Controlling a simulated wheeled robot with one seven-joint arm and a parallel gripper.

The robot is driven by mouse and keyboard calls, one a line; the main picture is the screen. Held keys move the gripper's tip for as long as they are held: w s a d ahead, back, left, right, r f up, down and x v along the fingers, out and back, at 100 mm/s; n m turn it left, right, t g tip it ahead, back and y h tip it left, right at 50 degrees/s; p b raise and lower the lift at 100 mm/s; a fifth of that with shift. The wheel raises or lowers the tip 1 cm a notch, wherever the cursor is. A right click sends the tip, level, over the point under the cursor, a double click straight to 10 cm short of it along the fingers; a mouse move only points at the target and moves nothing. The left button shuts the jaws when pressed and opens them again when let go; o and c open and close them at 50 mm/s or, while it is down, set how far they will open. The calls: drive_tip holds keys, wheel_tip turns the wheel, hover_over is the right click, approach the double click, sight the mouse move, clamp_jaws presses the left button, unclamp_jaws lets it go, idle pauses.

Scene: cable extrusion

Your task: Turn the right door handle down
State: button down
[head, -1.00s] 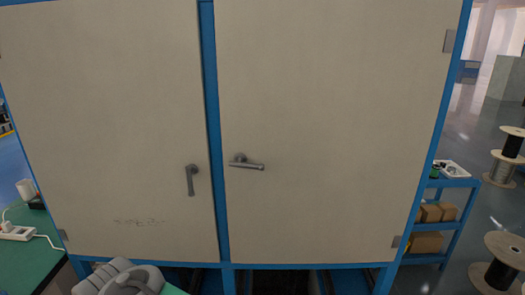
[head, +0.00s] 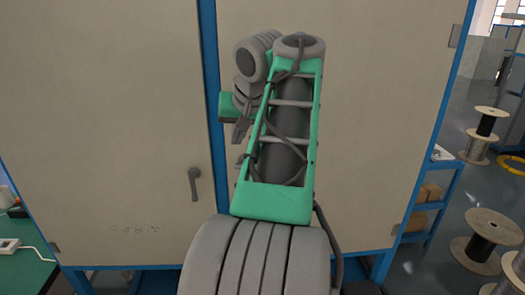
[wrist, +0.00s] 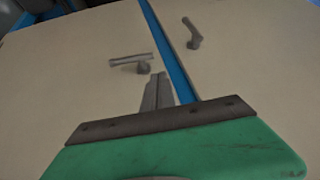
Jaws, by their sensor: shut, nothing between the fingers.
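The right door handle is a grey lever lying about level. It shows in the wrist view (wrist: 130,60), where the picture appears turned over, so it lies left of the blue post. In the head view only its left end (head: 240,162) shows; my arm hides the rest. My gripper (head: 241,133) is just above the handle in the head view. In the wrist view my gripper's fingers (wrist: 158,92) are together and empty, apart from the handle. The right door (head: 385,110) is shut.
The left door (head: 100,120) is shut, and its handle (head: 194,183) hangs down. A blue post (head: 209,70) runs between the doors. A green table (head: 25,272) stands at the left. A blue shelf (head: 437,190) and cable spools (head: 490,235) are at the right.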

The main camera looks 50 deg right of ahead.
drive_tip(key=s+d+r+m+h, duration=0.1)
drive_tip(key=s+d+r, duration=0.2)
drive_tip(key=s+d, duration=0.25)
drive_tip(key=shift+g, duration=0.4)
drive_tip(key=b+x, duration=0.7)
drive_tip(key=x, duration=0.4)
drive_tip(key=shift+s+a+f+b, duration=0.1)
drive_tip(key=shift+f+b, duration=0.05)
drive_tip(key=shift+b, duration=0.25)
drive_tip(key=f+b, duration=0.1)
drive_tip(key=a+f+b, duration=0.1)
drive_tip(key=shift+s+f+b, duration=0.15)
drive_tip(key=shift+f+b, duration=0.15)
drive_tip(key=shift+f, duration=0.1)
drive_tip(key=shift+t+p, duration=0.3)
drive_tip(key=shift+p, duration=0.2)
